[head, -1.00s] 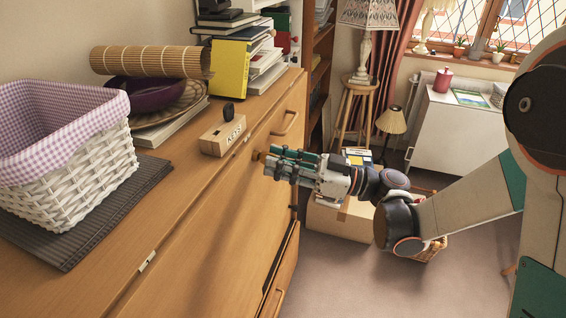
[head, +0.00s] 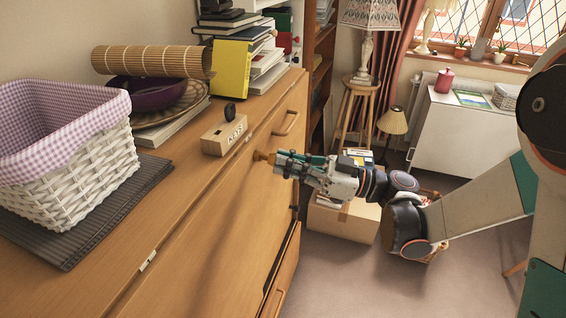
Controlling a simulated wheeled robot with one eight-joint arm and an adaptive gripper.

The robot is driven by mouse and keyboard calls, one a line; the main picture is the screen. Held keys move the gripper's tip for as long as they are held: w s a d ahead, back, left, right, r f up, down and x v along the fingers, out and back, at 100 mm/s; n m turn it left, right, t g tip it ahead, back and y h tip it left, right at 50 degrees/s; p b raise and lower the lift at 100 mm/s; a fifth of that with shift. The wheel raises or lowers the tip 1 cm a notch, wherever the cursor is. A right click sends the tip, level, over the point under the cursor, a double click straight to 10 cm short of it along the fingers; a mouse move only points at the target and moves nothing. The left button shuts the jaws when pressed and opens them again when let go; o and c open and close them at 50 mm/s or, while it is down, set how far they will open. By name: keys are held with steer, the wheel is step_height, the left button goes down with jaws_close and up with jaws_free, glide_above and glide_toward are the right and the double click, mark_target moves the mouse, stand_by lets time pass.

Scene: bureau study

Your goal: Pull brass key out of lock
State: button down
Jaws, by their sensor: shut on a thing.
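My gripper (head: 281,163) is at the upper front of the wooden bureau (head: 222,205), reaching in from the right. Its fingers are shut on the brass key (head: 264,157). A small brass-coloured end of the key shows past the fingertips, towards the bureau front. The rest of the key is hidden by the fingers. The lock does not show clearly, and I cannot tell whether the key's end is still inside it.
On the bureau top are a white wicker basket (head: 88,185) with checked lining, a small wooden block (head: 224,136) and stacked books (head: 231,68). A drawer handle (head: 286,124) is near my gripper. A cardboard box (head: 343,222) stands on the floor behind my arm.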

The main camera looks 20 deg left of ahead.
steer(key=shift+s+d, duration=0.2)
steer(key=shift+d, duration=2.1)
